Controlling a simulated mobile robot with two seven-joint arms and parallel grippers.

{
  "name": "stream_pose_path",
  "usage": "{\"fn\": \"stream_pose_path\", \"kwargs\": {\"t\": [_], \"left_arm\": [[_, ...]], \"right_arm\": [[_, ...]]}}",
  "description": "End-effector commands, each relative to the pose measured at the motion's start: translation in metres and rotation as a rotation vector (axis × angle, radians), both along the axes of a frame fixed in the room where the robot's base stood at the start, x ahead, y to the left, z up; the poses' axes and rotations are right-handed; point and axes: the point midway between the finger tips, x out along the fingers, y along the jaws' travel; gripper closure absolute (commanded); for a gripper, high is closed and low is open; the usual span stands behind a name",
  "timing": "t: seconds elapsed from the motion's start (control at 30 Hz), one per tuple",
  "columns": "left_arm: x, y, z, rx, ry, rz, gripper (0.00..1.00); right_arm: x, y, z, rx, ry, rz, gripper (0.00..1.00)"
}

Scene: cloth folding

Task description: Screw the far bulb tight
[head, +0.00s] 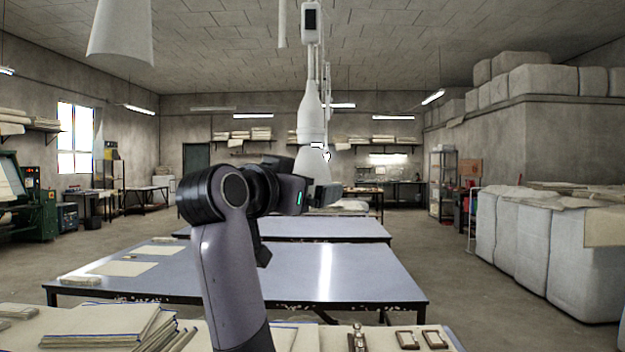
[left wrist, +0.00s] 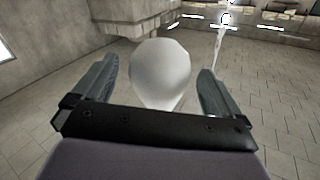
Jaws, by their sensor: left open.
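A white hanging lamp fixture (head: 311,112) comes down from the ceiling at the middle of the head view. A pale bulb (head: 312,162) is at its lower end, its bottom partly hidden by my left gripper (head: 318,192). In the left wrist view, a rounded white bulb (left wrist: 160,72) shows between the two fingers of my left gripper (left wrist: 160,88). The gripper is open, with a gap between each finger and the bulb. The bulb's threads and socket are not visible. My right gripper is not in view.
A white cone-shaped shade (head: 121,35) hangs at the upper left. Blue-grey tables (head: 330,272) stand below, and a near table carries folded cloth (head: 95,325) and small metal items (head: 420,339). Large wrapped bales (head: 550,250) line the right side.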

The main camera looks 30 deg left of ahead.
Motion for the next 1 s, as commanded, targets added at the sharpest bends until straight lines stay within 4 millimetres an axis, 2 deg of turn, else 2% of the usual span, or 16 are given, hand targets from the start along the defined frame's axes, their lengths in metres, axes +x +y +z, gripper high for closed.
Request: {"fn": "stream_pose_path", "kwargs": {"t": [0.2, 0.53, 0.57, 0.7, 1.0], "left_arm": [[0.022, 0.001, 0.000, 0.000, 0.002, -0.002, 0.01], [0.026, 0.002, -0.001, 0.001, 0.000, -0.001, 0.01], [0.026, 0.002, -0.001, 0.001, 0.000, -0.001, 0.07], [0.026, 0.002, 0.000, 0.001, 0.000, -0.001, 0.52], [0.026, 0.002, -0.001, 0.000, 0.002, 0.021, 0.52]], "right_arm": [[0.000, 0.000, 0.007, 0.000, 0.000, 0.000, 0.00], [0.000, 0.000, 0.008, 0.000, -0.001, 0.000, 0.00], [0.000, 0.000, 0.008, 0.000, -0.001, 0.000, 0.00], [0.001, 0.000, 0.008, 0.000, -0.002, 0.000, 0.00], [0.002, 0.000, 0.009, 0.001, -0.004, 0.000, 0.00]]}}
